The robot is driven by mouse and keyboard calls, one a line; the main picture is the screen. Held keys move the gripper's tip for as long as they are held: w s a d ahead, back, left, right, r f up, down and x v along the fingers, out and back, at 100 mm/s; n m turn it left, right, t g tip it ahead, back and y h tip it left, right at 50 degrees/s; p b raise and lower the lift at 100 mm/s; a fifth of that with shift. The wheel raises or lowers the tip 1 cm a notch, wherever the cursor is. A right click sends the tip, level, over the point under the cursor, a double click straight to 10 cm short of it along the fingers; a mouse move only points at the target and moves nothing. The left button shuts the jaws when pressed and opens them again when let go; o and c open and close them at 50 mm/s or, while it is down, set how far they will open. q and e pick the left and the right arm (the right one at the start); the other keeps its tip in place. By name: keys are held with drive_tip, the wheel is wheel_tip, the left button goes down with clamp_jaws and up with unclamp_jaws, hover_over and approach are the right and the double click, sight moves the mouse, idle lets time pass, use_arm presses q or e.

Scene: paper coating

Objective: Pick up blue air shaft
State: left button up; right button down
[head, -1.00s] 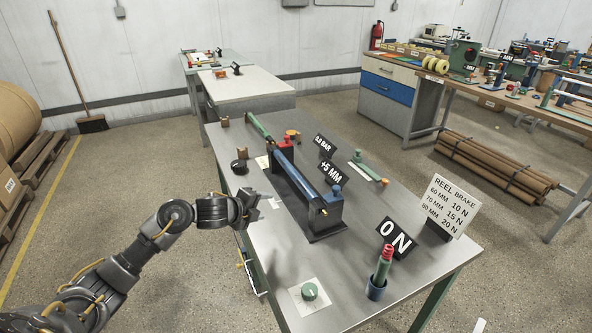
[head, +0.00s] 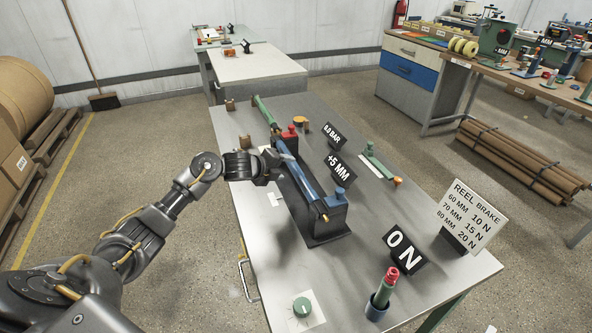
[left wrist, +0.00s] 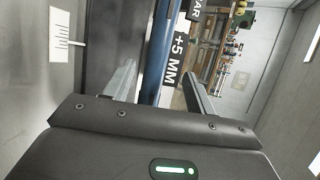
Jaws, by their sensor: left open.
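The blue air shaft (head: 306,183) lies lengthwise along a dark stand on the grey table, with a green part beyond its far end. My left gripper (head: 277,168) is open at the left side of the shaft, around its middle-to-far part. In the left wrist view, the blue shaft (left wrist: 158,50) runs between the two spread fingers of the left gripper (left wrist: 160,85). I cannot tell whether the fingers touch it. The gripper and wrist hide part of the stand's left side. My right gripper is not in view.
A red knob (head: 290,130) and a blue knob (head: 340,194) stand by the shaft. Signs reading +5 MM (head: 338,169) and 0 N (head: 404,250) stand to the right. A green dial (head: 302,307) is at the near edge. The table's near middle is clear.

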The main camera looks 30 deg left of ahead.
sight(293, 169)
use_arm(q)
drive_tip(key=shift+w+d+f, duration=0.2)
drive_tip(key=shift+w+f, duration=0.05)
drive_tip(key=shift+f, duration=0.05)
drive_tip(key=x, duration=0.4)
drive_tip(key=shift+d+f+p, duration=0.1)
drive_tip(key=shift+f+p, duration=0.15)
drive_tip(key=shift+p, duration=0.1)
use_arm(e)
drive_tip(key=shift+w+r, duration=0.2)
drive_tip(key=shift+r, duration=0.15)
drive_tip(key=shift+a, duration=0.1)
use_arm(q)
drive_tip(key=c, duration=0.5)
clamp_jaws()
drive_tip(key=shift+w+r, duration=0.1)
drive_tip(key=shift+r, duration=0.05)
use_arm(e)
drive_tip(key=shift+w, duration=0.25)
